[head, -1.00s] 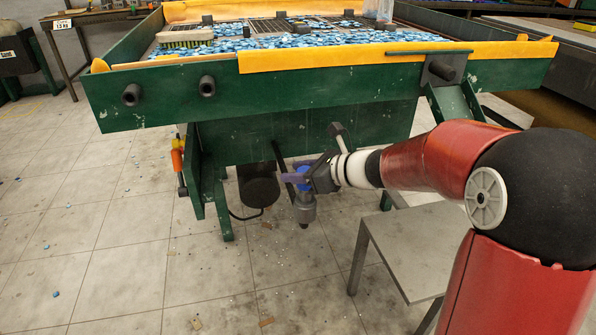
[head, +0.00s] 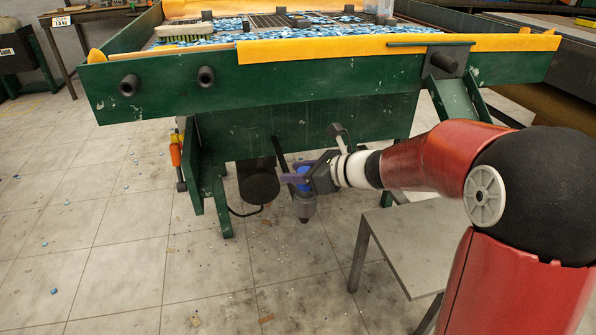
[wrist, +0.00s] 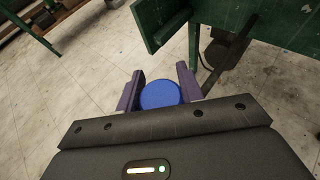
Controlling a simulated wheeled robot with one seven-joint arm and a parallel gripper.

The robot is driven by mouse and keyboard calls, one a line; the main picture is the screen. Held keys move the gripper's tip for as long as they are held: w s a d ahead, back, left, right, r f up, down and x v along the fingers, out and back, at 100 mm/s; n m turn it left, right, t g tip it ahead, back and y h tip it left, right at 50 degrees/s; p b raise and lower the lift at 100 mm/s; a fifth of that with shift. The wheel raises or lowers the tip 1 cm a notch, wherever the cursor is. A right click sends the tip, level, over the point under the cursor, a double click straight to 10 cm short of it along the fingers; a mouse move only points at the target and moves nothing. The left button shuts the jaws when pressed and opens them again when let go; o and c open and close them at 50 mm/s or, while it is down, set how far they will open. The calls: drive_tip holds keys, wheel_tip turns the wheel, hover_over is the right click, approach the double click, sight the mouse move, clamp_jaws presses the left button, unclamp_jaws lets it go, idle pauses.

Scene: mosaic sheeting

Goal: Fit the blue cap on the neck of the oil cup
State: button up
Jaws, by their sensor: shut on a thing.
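The blue cap (wrist: 160,95) sits between the two purple fingers of my gripper (wrist: 159,88) in the wrist view, its round top facing the camera. In the head view my gripper (head: 294,179) is low in front of the green table and shut on the blue cap (head: 304,172). Directly under the cap is the grey oil cup (head: 304,206), upright. I cannot tell whether the cap touches the cup's neck or sits on it. The cup is hidden in the wrist view.
The green table (head: 250,92) with a yellow edge strip overhangs my gripper. A dark round motor-like body (head: 259,186) is just left of it. A grey stool (head: 425,240) stands to the right. The tiled floor at the left is mostly clear, with scattered chips.

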drive_tip(key=shift+f+b, duration=0.8)
drive_tip(key=shift+f, duration=0.25)
drive_tip(key=o, duration=1.1)
drive_tip(key=shift+r, duration=0.1)
drive_tip(key=v, duration=0.7)
drive_tip(key=shift+s+d+p, duration=0.2)
drive_tip(key=shift+d+p, duration=0.1)
drive_tip(key=shift+p, duration=0.1)
drive_tip(key=shift+r, duration=0.1)
